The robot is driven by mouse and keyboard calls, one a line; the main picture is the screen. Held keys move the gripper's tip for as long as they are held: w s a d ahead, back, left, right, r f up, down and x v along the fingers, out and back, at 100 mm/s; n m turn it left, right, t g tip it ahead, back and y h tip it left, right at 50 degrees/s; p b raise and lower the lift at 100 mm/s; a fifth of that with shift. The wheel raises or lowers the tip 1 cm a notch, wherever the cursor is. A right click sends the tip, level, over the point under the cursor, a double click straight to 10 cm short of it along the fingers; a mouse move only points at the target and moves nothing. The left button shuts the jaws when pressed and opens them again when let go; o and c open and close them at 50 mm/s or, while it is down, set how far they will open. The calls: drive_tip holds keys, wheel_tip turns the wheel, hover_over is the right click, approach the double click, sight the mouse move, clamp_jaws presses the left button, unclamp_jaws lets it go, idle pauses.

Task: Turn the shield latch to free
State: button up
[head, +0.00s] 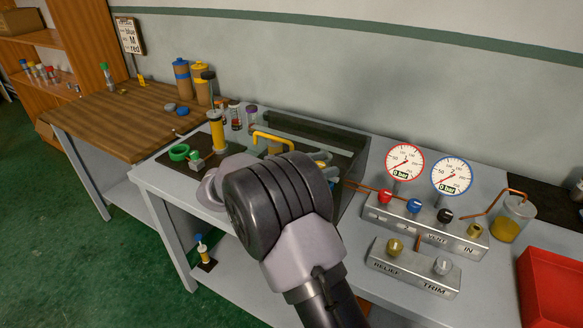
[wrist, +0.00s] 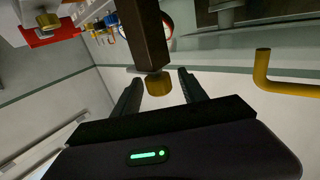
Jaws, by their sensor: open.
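In the wrist view, a dark brown bar (wrist: 146,40) with a brass-coloured round end (wrist: 158,83) stands between my open gripper's (wrist: 160,78) two fingertips, with space on both sides; it looks like the shield latch, though no label shows. I cannot tell its depth from the fingers. In the head view, the clear shield (head: 345,140) with a yellow handle (head: 272,136) stands over the bench. The handle also shows at the right of the wrist view (wrist: 262,72).
Two gauges (head: 404,161) and a valve block (head: 420,218) with coloured knobs stand right of the shield. A second block (head: 412,268) sits in front. A red bin (head: 550,285) is at the far right. A wooden table (head: 110,120) stands left with jars.

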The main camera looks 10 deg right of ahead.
drive_tip(key=p+v, duration=0.4)
drive_tip(key=v, duration=1.1)
